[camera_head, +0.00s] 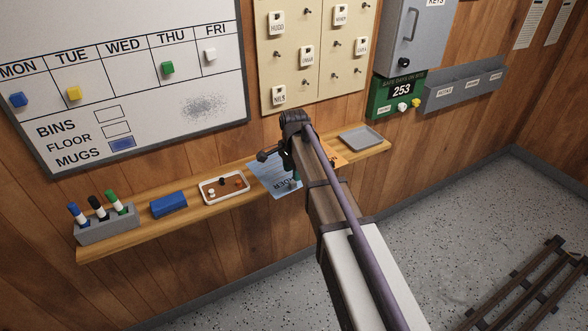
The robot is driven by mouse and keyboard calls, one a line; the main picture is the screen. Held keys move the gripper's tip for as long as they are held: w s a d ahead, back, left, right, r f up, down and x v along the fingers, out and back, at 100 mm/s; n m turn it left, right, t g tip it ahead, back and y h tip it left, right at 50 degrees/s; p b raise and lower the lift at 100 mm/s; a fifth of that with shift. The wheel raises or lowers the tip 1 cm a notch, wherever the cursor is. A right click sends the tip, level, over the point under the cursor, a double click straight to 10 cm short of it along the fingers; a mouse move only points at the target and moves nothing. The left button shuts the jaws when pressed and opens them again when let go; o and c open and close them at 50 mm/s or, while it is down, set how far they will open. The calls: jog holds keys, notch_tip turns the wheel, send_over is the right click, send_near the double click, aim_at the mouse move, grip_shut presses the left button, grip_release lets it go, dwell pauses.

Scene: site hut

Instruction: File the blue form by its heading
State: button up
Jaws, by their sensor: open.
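The blue form (268,175) lies on the wooden shelf and overhangs its front edge. Its heading shows large dark letters, upside down and partly hidden, so I cannot read the whole word. My gripper (279,168) is open, with its fingers just over the form's right part. I cannot tell whether they touch the paper. The grey wall file rack (465,93) hangs at the upper right with several labelled pockets. Its labels are too small to read surely.
An orange sheet (332,154) lies partly behind my arm. A grey tray (360,138) sits at the shelf's right end. Left on the shelf (130,232) are a white tray (223,199), a blue eraser (169,205) and a marker holder (107,226). A grey key cabinet (412,38) hangs beside the rack.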

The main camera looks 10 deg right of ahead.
notch_tip(320, 180, up, 6)
jog(key=p, duration=0.4)
jog(key=s+n, duration=1.3)
jog(key=s, duration=1)
jog(key=shift+s+a+f+n+b, duration=0.25)
jog(key=shift+s+f+n+b, duration=0.1)
jog(key=shift+f+n+b, duration=0.1)
jog(key=shift+o, duration=0.5)
jog(key=shift+r, duration=0.1)
